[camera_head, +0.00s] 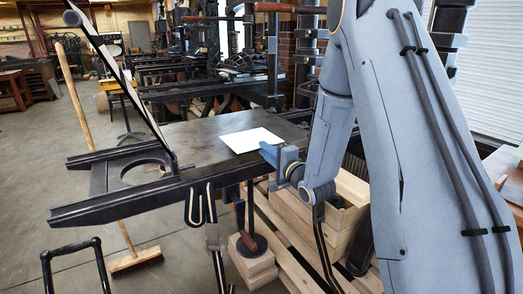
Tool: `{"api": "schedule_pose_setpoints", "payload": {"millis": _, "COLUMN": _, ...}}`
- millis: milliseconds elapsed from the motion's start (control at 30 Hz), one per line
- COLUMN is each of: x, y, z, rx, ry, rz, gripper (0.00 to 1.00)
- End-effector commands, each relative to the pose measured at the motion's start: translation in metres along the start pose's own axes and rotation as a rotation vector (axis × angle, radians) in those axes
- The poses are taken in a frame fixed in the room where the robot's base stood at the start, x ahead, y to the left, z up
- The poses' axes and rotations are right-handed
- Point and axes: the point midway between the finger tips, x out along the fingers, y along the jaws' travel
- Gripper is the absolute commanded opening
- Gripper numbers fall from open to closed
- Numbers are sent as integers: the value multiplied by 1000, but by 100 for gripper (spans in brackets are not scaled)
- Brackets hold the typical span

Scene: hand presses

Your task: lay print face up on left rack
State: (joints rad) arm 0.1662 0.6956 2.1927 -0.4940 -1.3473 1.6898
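A white sheet (252,139), which may be the print, lies on the dark flat bed (188,138) of a hand press. Its top looks blank, and I cannot make out any printing. My gripper (267,152) has blue fingertips and is at the sheet's lower right edge, by the near edge of the bed. I cannot tell whether the fingers touch or hold the sheet, or whether they are open. I cannot pick out the left rack in this view.
A hinged dark frame (120,80) stands tilted up at the bed's left end. A broom (136,261) leans beside the press. More presses stand behind. Open floor (40,160) lies to the left.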

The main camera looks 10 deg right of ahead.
Motion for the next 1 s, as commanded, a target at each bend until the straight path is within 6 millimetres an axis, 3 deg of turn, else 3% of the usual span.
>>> {"api": "schedule_pose_setpoints", "payload": {"millis": 200, "x": 15, "y": 0, "z": 0, "rx": 1, "ry": 0, "rz": 0, "gripper": 15}}
{"api": "schedule_pose_setpoints", "payload": {"millis": 567, "x": 18, "y": 0, "z": 0, "rx": 0, "ry": 0, "rz": 1, "gripper": 15}}
{"api": "schedule_pose_setpoints", "payload": {"millis": 733, "x": 18, "y": 0, "z": 0, "rx": 0, "ry": 0, "rz": 1, "gripper": 0}}
{"api": "schedule_pose_setpoints", "payload": {"millis": 1000, "x": 17, "y": -6, "z": 0, "rx": 0, "ry": 0, "rz": 0, "gripper": 0}}
